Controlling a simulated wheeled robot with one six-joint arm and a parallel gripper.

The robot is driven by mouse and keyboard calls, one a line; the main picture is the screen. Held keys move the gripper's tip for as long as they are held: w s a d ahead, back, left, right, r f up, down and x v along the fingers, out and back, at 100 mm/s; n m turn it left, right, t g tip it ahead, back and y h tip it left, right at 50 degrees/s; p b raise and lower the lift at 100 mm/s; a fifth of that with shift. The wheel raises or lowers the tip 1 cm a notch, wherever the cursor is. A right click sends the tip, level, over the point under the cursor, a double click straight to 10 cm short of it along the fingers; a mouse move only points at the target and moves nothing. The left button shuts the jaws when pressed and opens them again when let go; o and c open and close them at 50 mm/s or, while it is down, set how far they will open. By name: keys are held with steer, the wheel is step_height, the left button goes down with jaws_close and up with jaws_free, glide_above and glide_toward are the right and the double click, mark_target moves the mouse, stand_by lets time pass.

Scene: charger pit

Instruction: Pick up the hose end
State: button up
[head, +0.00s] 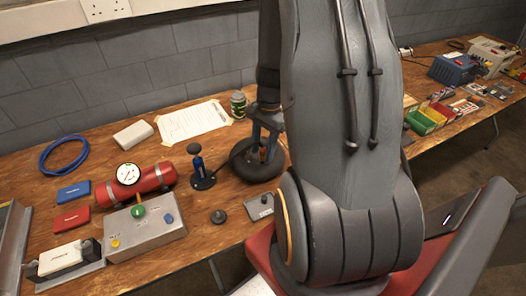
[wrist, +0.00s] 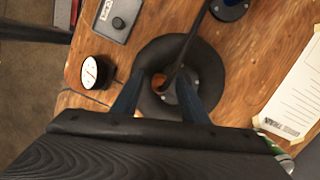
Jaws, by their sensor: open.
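A small black wheel with a thick tyre lies flat on the wooden bench, in the head view (head: 256,172) and the wrist view (wrist: 150,52). A thin black hose (wrist: 188,50) runs from the blue hand pump (head: 197,166) to the wheel's middle. Its end lies over the hub, near a small orange part (wrist: 158,81); I cannot tell whether that part belongs to the hose. My gripper (wrist: 160,77) is open above the wheel, its blue fingers either side of the hub and hose end. In the head view my gripper (head: 264,140) points down; whether it touches anything is unclear.
A green can (head: 238,104) and a taped paper sheet (head: 195,122) lie behind the wheel. A red cylinder with a gauge (head: 145,182) and a grey control box (head: 145,230) stand left.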

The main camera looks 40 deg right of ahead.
steer(key=shift+f, duration=0.3)
jaws_close()
steer(key=shift+r+b, duration=0.85)
steer(key=shift+r, duration=4.2)
